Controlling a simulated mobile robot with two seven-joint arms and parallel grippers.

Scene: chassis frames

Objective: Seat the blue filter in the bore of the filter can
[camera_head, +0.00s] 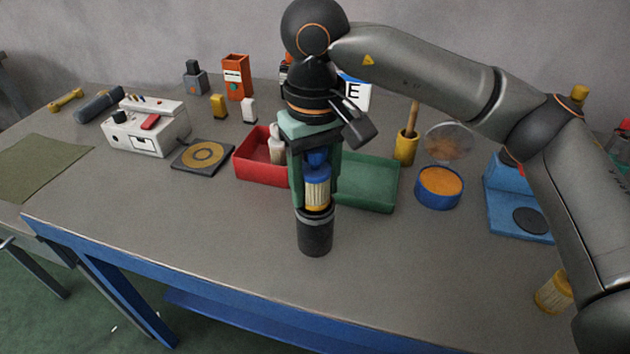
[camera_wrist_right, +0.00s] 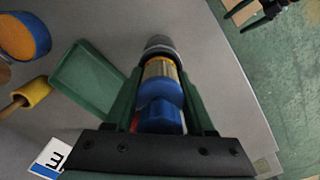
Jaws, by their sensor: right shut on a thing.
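The blue filter (camera_head: 317,190) has a blue top and a pale pleated body with a yellow band low down. It stands upright between the fingers of my right gripper (camera_head: 314,180), which is shut on it. The dark filter can (camera_head: 315,237) stands upright on the table directly under it. The filter's lower end is at the can's mouth; I cannot tell whether it has entered the bore, which is hidden. In the right wrist view the filter (camera_wrist_right: 160,88) lines up with the can (camera_wrist_right: 158,43) beyond it. My left gripper is not identifiable.
A red tray (camera_head: 255,168) and a green tray (camera_head: 370,182) sit just behind the can. A blue tin (camera_head: 439,192) and a blue stand (camera_head: 512,205) are to the right. A yellow filter (camera_head: 553,293) lies near the front right. The table front left of the can is clear.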

